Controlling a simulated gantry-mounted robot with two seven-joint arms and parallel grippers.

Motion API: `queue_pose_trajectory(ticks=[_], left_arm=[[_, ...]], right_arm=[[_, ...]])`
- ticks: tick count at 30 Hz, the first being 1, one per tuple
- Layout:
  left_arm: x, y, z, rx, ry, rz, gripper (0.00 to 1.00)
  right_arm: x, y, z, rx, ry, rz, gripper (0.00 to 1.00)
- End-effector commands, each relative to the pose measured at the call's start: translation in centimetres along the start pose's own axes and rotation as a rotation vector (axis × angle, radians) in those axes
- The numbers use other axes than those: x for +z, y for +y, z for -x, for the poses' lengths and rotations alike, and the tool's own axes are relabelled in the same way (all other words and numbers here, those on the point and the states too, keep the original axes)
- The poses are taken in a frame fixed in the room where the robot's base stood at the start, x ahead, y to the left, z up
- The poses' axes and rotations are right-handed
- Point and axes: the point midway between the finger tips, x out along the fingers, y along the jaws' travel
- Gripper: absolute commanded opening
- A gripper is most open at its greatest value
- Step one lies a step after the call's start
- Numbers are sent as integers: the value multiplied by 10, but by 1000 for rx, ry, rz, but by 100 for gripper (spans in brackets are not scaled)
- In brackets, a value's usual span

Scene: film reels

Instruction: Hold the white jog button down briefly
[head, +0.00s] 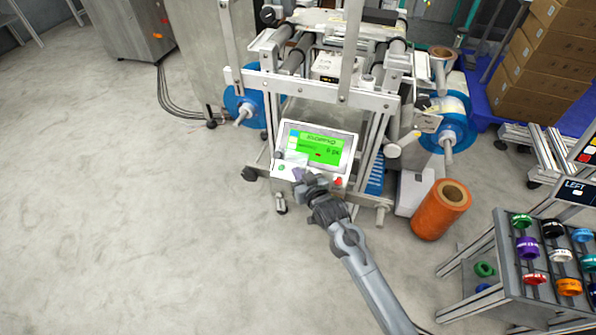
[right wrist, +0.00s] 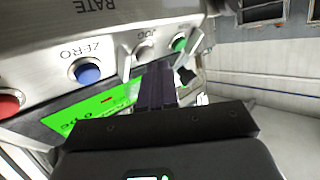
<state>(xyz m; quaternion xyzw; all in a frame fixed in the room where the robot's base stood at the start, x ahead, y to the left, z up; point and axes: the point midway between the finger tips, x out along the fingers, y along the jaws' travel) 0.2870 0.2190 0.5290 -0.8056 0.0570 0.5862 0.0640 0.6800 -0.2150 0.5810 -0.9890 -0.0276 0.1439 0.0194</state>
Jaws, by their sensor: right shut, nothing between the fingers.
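The control panel (head: 353,150) has a lit green screen (head: 318,148) and a row of buttons along its lower edge. In the right wrist view the white jog button (right wrist: 146,49) sits under its JOG label, between the blue ZERO button (right wrist: 86,71) and a green button (right wrist: 180,43). My right gripper (head: 308,182) is shut and empty, in front of the panel's lower edge. In the right wrist view its fingertips (right wrist: 156,72) are close to the jog button; I cannot tell whether they touch it. In the head view the gripper covers that part of the button row. My left gripper is not in view.
A red button (right wrist: 10,101) lies further along the row. Metal guards stand beside the jog button. An orange roll (head: 437,213) stands on the floor to the right, near a rack (head: 507,262) of coloured reels. The floor at left is clear.

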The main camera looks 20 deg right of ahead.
Motion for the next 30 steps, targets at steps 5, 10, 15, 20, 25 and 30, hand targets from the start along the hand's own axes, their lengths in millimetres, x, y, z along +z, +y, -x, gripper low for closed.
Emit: queue_pose_trajectory(ticks=[5,10,15,20,25,30], left_arm=[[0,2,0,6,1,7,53],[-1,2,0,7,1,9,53],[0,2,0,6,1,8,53],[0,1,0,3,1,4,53],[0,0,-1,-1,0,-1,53],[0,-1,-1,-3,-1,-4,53]], right_arm=[[0,0,0,0,0,0,0],[0,0,0,0,0,0,0],[1,1,-2,0,0,0,0],[2,2,-3,0,0,0,0],[3,3,-4,0,0,0,0],[4,4,-6,0,0,1,0]])
